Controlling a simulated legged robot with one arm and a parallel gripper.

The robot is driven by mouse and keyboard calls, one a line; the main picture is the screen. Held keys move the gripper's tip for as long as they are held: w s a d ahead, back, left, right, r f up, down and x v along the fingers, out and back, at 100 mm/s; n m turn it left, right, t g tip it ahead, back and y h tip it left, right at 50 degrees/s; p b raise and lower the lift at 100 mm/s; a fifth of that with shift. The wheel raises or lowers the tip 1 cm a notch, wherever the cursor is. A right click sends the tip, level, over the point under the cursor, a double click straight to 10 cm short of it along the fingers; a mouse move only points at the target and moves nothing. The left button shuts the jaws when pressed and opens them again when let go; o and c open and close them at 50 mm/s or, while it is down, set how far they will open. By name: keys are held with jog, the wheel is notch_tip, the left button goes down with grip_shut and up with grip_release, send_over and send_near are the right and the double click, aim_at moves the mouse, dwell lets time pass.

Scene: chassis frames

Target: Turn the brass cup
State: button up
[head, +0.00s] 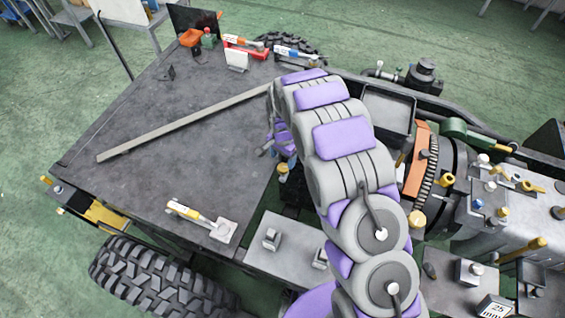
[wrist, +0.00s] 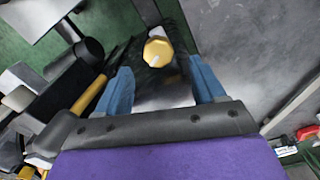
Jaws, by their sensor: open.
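The brass cup (wrist: 158,51) shows in the wrist view as a yellow, many-sided cap with a pale mark. It lies ahead of the gap between my fingertips, apart from both. What looks like the same cup (head: 283,170) shows in the head view as a small brass piece at the dark deck's right edge, just below my gripper. My gripper (wrist: 162,78) is open, with one blue finger on each side and nothing between them. In the head view my gripper (head: 270,147) is partly hidden behind my purple and grey arm.
A flat dark deck (head: 150,130) carries a long grey bar (head: 185,124) and a yellow-handled tool (head: 196,216). Several small tools stand at its far end. Machinery with other brass-coloured pieces (head: 416,220) crowds the right side. A big tyre (head: 150,272) is at front left.

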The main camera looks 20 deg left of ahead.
aim_at(283, 166)
notch_tip(283, 166, up, 12)
jog(key=shift+f, duration=0.15)
dwell(0.4)
